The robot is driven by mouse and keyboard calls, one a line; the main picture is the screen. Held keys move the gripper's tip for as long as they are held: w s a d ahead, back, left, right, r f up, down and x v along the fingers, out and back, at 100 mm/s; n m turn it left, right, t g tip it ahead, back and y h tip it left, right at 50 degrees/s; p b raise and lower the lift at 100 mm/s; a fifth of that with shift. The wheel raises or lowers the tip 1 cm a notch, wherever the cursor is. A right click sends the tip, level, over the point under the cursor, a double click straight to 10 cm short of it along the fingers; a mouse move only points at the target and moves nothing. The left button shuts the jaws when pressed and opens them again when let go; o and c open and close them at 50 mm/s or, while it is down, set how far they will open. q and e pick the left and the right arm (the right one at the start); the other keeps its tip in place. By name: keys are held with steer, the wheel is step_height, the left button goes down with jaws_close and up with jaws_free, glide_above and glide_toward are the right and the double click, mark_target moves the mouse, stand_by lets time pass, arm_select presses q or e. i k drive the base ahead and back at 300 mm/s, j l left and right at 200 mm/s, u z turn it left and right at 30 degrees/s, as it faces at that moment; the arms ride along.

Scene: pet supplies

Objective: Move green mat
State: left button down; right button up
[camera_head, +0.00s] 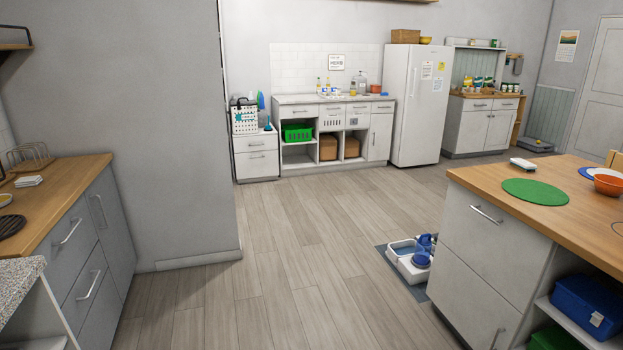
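The green mat (535,191) is a flat round disc lying on the wooden top of the kitchen island (495,178) at the right. It lies near the island's left end, with bare wood around most of it. Nothing rests on the mat. Neither of my grippers shows in the head view.
An orange bowl (608,185) and a small white object (523,163) are on the island near the mat. A pet water fountain (412,266) stands on the floor left of the island. Counters with drawers (75,235) stand at left. The middle floor is clear.

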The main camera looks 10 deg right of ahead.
mark_target(530, 191)
steer(key=i+l+z, duration=0.2)
steer(key=i+z, duration=0.3)
steer(key=i+j+z, duration=0.1)
steer(key=i+z, duration=0.35)
steer(key=i, duration=0.15)
steer(key=i+j+z, duration=0.2)
steer(key=i+z, duration=0.3)
steer(key=i+j+z, duration=0.45)
steer(key=i+j, duration=0.05)
steer(key=i, duration=0.05)
